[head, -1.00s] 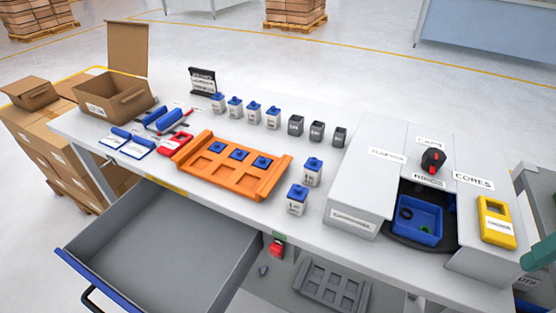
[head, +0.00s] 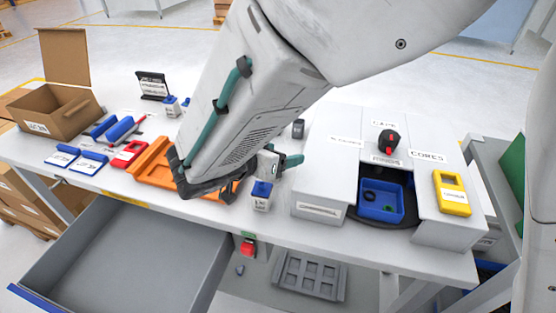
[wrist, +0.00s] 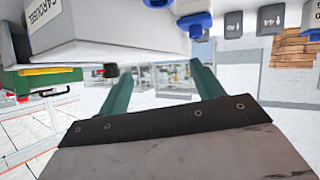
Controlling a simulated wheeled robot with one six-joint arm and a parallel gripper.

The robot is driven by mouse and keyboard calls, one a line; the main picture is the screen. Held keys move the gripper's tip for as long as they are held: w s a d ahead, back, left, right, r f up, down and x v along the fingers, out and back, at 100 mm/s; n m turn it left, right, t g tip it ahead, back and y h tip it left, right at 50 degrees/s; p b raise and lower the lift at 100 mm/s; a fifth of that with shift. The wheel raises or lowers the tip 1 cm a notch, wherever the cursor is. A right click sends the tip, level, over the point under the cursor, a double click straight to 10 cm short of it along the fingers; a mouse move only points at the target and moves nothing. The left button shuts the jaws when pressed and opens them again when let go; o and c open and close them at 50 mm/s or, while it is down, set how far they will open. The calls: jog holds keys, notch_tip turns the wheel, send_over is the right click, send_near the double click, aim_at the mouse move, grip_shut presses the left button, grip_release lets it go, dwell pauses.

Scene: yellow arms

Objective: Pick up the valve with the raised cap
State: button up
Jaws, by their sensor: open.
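A white valve with a blue cap (head: 261,195) stands upright at the table's front, just below my gripper (head: 280,163) in the head view. My arm hides most of the back row; one blue-capped valve (head: 171,106) shows at its left end. Which cap is raised, I cannot tell. In the wrist view, turned upside down, a blue cap (wrist: 193,24) hangs at the top, above and apart from the right teal finger. My gripper (wrist: 156,72) is open with nothing between its fingers.
An orange tray (head: 152,167) lies partly under my arm. The carousel housing (head: 325,180) with a blue bin (head: 381,203) stands right of the valve. A grey cup (head: 298,129) stands behind. An open drawer (head: 120,250) juts out in front.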

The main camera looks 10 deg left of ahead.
jog(key=s+a+f+t+y, duration=0.2)
jog(key=a+f, duration=0.1)
jog(key=a, duration=0.3)
jog(key=shift+h, duration=0.3)
jog(key=x, duration=0.8)
jog(key=shift+d+r, duration=0.1)
jog(key=c, duration=1.2)
